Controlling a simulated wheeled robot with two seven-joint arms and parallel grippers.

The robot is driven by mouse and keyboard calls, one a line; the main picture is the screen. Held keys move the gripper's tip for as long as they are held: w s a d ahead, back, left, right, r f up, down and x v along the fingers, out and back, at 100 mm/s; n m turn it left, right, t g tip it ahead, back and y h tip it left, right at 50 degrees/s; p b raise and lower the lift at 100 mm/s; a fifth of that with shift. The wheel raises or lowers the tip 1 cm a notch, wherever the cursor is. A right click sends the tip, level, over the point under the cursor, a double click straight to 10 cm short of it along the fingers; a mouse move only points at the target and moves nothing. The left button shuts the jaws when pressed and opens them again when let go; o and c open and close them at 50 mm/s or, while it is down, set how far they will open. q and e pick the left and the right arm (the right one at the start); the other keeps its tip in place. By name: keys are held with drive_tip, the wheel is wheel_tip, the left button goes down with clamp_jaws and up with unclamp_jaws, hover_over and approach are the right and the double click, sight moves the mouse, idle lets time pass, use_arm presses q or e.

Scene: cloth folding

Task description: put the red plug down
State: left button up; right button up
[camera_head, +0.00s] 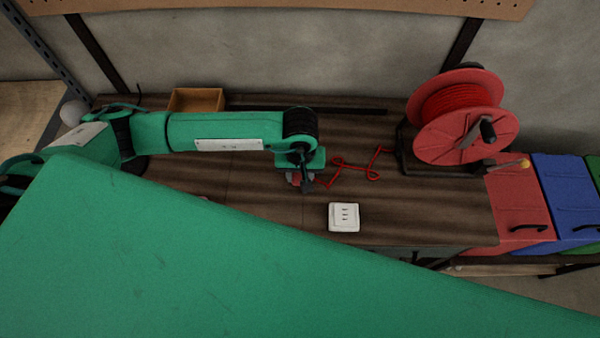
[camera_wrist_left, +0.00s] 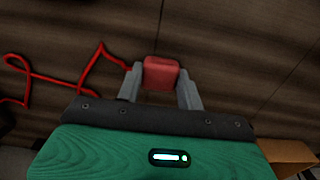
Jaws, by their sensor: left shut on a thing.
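The red plug (camera_wrist_left: 161,73) shows between the fingertips of my left gripper (camera_wrist_left: 160,85) in the left wrist view, and the fingers are shut on it. In the head view my left gripper (camera_head: 301,181) is over the dark wooden table, left of the white socket (camera_head: 344,217). The plug is mostly hidden there by the gripper. A red cable (camera_head: 357,168) runs from the plug to the right across the table. I cannot tell whether the plug touches the table. My right gripper is not in view.
A red cable reel (camera_head: 455,118) stands at the table's right end. A small wooden box (camera_head: 196,100) is at the back left. Red and blue bins (camera_head: 567,196) are on the right. My own large green part covers the lower head view. The tabletop (camera_head: 430,215) right of the socket is clear.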

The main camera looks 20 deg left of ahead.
sight(300, 175)
use_arm(q)
drive_tip(key=shift+f, duration=0.2)
drive_tip(key=o, duration=1.3)
drive_tip(key=shift+r, duration=0.1)
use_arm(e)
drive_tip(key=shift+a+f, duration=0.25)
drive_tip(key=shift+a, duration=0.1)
use_arm(q)
drive_tip(key=shift+r+p, duration=0.7)
drive_tip(key=shift+p, duration=0.2)
drive_tip(key=shift+w+r+b, duration=0.1)
drive_tip(key=shift+r+b, duration=0.2)
drive_tip(key=shift+b, duration=0.1)
drive_tip(key=shift+r+b, duration=1.8)
drive_tip(key=shift+r, duration=3.8)
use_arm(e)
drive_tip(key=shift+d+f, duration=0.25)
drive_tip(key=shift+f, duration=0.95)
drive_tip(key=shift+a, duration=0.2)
